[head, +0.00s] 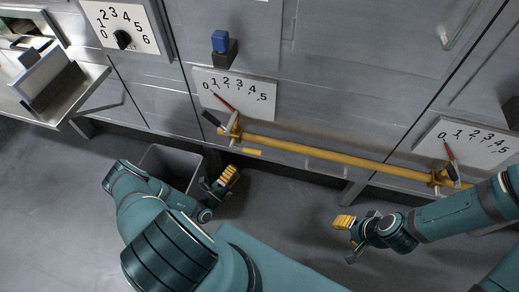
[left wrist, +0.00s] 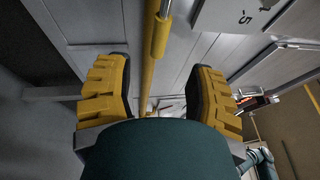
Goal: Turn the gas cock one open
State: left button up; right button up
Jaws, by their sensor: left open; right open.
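A yellow gas pipe (head: 320,153) runs along the cabinet fronts, with a cock at each end. The left cock (head: 233,129) has a lever with a dark end (head: 211,118) and a red pointer by a 0–5 scale plate (head: 258,92). The right cock (head: 441,178) sits below a similar plate (head: 470,142). No label shows which is cock one. My left gripper (head: 226,181) is open and empty, below the left cock and apart from it. In the left wrist view the pipe (left wrist: 151,75) shows between its yellow fingers (left wrist: 160,95). My right gripper (head: 346,222) is open, below the pipe.
A grey bin (head: 170,164) stands on the floor beside my left gripper. A large dial plate (head: 121,27) and a dark block with a blue top (head: 221,43) are on the cabinet fronts. A metal tray (head: 65,93) juts out at the left. Floor between my grippers is clear.

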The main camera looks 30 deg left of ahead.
aim_at(246, 148)
pick_arm(q)
jog(key=x, duration=1.3)
jog(key=shift+b, duration=0.35)
jog(key=shift+d+f, duration=0.1)
grip_shut()
